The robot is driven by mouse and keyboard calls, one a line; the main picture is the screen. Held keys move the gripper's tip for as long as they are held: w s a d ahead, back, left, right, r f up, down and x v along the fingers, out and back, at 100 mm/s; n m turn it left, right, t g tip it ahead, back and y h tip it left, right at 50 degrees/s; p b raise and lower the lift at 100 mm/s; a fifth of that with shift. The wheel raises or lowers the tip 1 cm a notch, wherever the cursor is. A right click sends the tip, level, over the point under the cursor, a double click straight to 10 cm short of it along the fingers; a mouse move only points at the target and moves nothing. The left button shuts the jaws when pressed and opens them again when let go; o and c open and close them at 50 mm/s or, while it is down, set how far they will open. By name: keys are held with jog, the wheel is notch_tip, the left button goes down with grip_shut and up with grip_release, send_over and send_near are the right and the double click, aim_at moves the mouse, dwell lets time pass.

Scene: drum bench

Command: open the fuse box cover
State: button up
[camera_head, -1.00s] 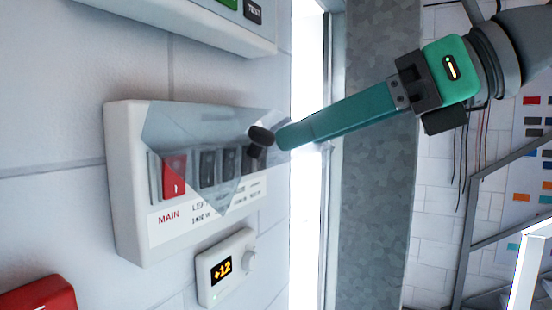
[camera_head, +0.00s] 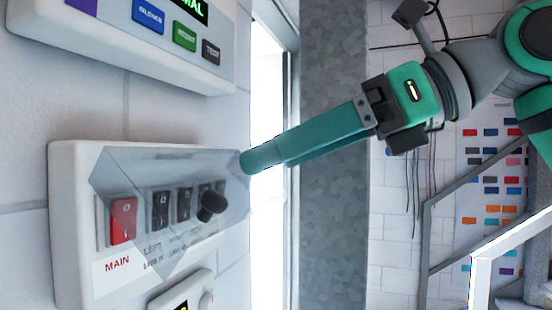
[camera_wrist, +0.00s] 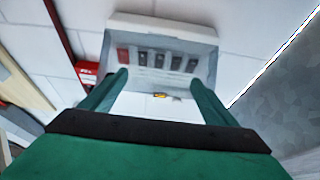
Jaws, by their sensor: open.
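The fuse box (camera_head: 75,215) is a white box on the wall at the left of the head view. Its clear cover (camera_head: 130,170) slants out in front of a red switch (camera_head: 123,222) and several black switches. A black knob (camera_head: 212,205) sits on the cover. How far the cover stands off the box is hard to tell. My gripper (camera_head: 248,162) is open and empty, its fingertips above and to the right of the knob, apart from it. In the wrist view, the fuse box (camera_wrist: 160,30) lies ahead between my two fingers (camera_wrist: 160,82); the knob cannot be made out there.
A control panel (camera_head: 150,60) with several buttons is on the wall above. A small display unit (camera_head: 185,292) is just below the fuse box. A grey pillar (camera_head: 335,200) and a bright gap stand to the right. A red box (camera_wrist: 87,72) is left of the fuse box.

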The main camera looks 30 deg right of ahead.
jog(key=v, duration=0.8)
jog(key=shift+s+d+r, duration=0.2)
jog(key=shift+s, duration=0.1)
